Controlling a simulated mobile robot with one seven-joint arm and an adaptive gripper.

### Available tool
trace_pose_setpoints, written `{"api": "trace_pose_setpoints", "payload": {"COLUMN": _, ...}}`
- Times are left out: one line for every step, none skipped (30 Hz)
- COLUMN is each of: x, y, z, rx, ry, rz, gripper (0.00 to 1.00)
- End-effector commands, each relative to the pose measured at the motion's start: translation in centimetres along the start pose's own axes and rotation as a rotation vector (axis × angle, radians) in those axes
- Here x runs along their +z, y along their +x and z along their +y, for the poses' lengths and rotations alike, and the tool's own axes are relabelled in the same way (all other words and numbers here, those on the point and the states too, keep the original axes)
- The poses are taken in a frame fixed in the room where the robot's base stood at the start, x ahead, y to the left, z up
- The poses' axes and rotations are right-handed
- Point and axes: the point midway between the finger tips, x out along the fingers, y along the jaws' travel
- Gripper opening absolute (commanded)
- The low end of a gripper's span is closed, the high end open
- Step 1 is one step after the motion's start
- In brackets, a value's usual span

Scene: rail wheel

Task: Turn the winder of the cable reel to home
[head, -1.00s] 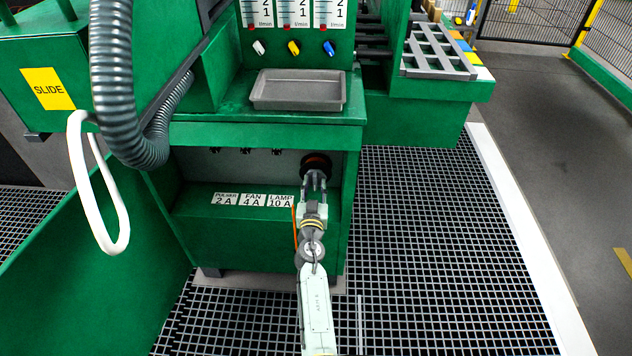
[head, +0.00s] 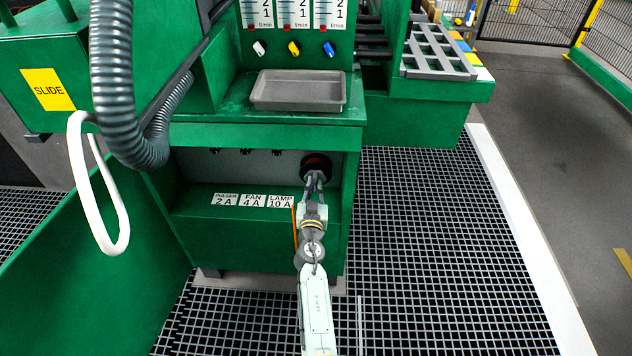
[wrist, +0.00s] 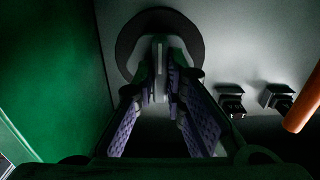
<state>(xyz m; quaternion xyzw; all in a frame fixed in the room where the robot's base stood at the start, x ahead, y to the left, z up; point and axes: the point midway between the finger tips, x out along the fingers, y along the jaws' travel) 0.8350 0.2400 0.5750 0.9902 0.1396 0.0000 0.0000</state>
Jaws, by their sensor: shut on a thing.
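My gripper (head: 315,178) reaches straight in at the reel. In the wrist view my gripper (wrist: 162,85) has its purple-padded fingers on both sides of the winder, shut on it. The fingertips hide part of the winder, and its turn angle is hard to read.
Dark sockets (wrist: 231,101) sit beside the reel, and an orange rod or cable (wrist: 302,103) hangs close by. A green side wall (wrist: 50,70) stands near on the other side. A grey tray (head: 298,90) lies on the bench above. The grating (head: 430,250) at right is clear.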

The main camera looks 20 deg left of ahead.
Motion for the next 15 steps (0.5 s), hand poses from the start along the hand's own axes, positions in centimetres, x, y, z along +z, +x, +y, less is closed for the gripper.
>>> {"api": "trace_pose_setpoints", "payload": {"x": 0.05, "y": -0.01, "z": 0.00, "rx": 0.000, "ry": 0.005, "rz": 0.000, "gripper": 0.00}}
{"api": "trace_pose_setpoints", "payload": {"x": 0.09, "y": -0.01, "z": 0.00, "rx": 0.000, "ry": 0.013, "rz": 0.000, "gripper": 0.00}}
{"api": "trace_pose_setpoints", "payload": {"x": 0.15, "y": -0.01, "z": 0.00, "rx": 0.000, "ry": 0.033, "rz": 0.001, "gripper": 0.00}}
{"api": "trace_pose_setpoints", "payload": {"x": 0.19, "y": -0.01, "z": 0.01, "rx": 0.000, "ry": 0.053, "rz": 0.001, "gripper": 0.00}}
{"api": "trace_pose_setpoints", "payload": {"x": 0.23, "y": -0.01, "z": 0.01, "rx": 0.000, "ry": 0.079, "rz": 0.001, "gripper": 0.00}}
{"api": "trace_pose_setpoints", "payload": {"x": 0.27, "y": -0.01, "z": 0.00, "rx": 0.000, "ry": 0.117, "rz": 0.002, "gripper": 0.00}}
{"api": "trace_pose_setpoints", "payload": {"x": 0.29, "y": -0.01, "z": 0.01, "rx": 0.000, "ry": 0.145, "rz": 0.002, "gripper": 0.00}}
{"api": "trace_pose_setpoints", "payload": {"x": 0.30, "y": -0.01, "z": 0.00, "rx": 0.000, "ry": 0.173, "rz": 0.001, "gripper": 0.00}}
{"api": "trace_pose_setpoints", "payload": {"x": 0.29, "y": -0.01, "z": 0.00, "rx": -0.001, "ry": 0.210, "rz": 0.002, "gripper": 0.00}}
{"api": "trace_pose_setpoints", "payload": {"x": 0.27, "y": -0.01, "z": 0.00, "rx": -0.001, "ry": 0.236, "rz": 0.002, "gripper": 0.00}}
{"api": "trace_pose_setpoints", "payload": {"x": 0.26, "y": -0.01, "z": 0.00, "rx": -0.001, "ry": 0.261, "rz": 0.002, "gripper": 0.00}}
{"api": "trace_pose_setpoints", "payload": {"x": 0.27, "y": -0.01, "z": 0.00, "rx": -0.001, "ry": 0.294, "rz": 0.002, "gripper": 0.00}}
{"api": "trace_pose_setpoints", "payload": {"x": 0.27, "y": -0.01, "z": 0.01, "rx": 0.000, "ry": 0.317, "rz": 0.001, "gripper": 0.00}}
{"api": "trace_pose_setpoints", "payload": {"x": 0.26, "y": -0.01, "z": 0.02, "rx": 0.000, "ry": 0.337, "rz": 0.001, "gripper": 0.00}}
{"api": "trace_pose_setpoints", "payload": {"x": 0.22, "y": -0.01, "z": 0.03, "rx": 0.000, "ry": 0.359, "rz": 0.001, "gripper": 0.00}}
